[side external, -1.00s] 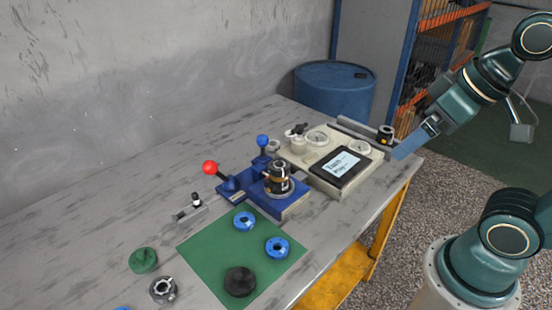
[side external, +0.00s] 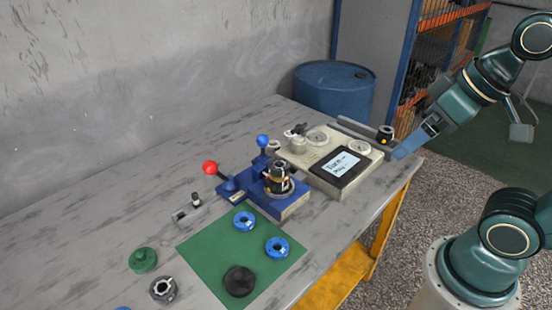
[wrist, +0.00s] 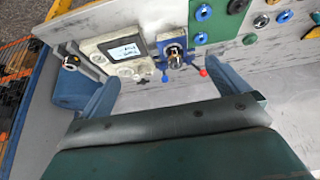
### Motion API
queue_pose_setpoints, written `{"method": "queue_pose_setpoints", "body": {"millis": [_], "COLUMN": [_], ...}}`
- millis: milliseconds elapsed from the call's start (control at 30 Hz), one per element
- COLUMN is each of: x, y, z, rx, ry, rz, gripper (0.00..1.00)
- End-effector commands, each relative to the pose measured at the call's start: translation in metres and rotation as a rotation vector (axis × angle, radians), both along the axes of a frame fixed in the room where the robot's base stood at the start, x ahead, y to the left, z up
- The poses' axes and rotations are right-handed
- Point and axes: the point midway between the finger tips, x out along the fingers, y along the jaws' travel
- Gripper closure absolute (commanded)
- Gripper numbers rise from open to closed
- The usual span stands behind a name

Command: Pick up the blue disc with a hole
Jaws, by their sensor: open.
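Two blue discs with holes lie flat on a green mat (side external: 205,247): one near the mat's upper part (side external: 244,221), the other lower right (side external: 277,247). Both show in the wrist view, the first here (wrist: 200,38), the second here (wrist: 204,12). A third blue disc (wrist: 284,16) lies off the mat; only its edge shows at the bottom of the side view. My gripper (wrist: 160,72) is open and empty, its two blue fingers spread. In the side view it is over the table's far right end, well away from the discs.
A blue fixture (side external: 262,196) with a metal motor part and red and blue knobbed levers stands behind the mat. A beige panel with a screen (side external: 340,165) lies between it and my gripper. A black disc (side external: 239,281), a green part (side external: 143,260) and a grey ring (side external: 163,290) lie nearby.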

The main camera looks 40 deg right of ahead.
Motion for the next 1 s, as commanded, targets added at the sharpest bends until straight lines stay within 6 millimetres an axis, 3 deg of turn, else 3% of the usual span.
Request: {"method": "queue_pose_setpoints", "body": {"millis": [167, 300, 733, 1000], "x": [0.0, 0.0, 0.004, 0.032], "y": [0.0, 0.0, 0.001, 0.008], "z": [0.0, 0.0, 0.001, 0.001], "rx": [0.0, 0.0, 0.013, 0.114], "ry": [0.0, 0.0, 0.004, 0.039], "rz": [0.0, 0.0, -0.018, -0.159], "gripper": [0.0, 0.27, 0.27, 0.27]}}
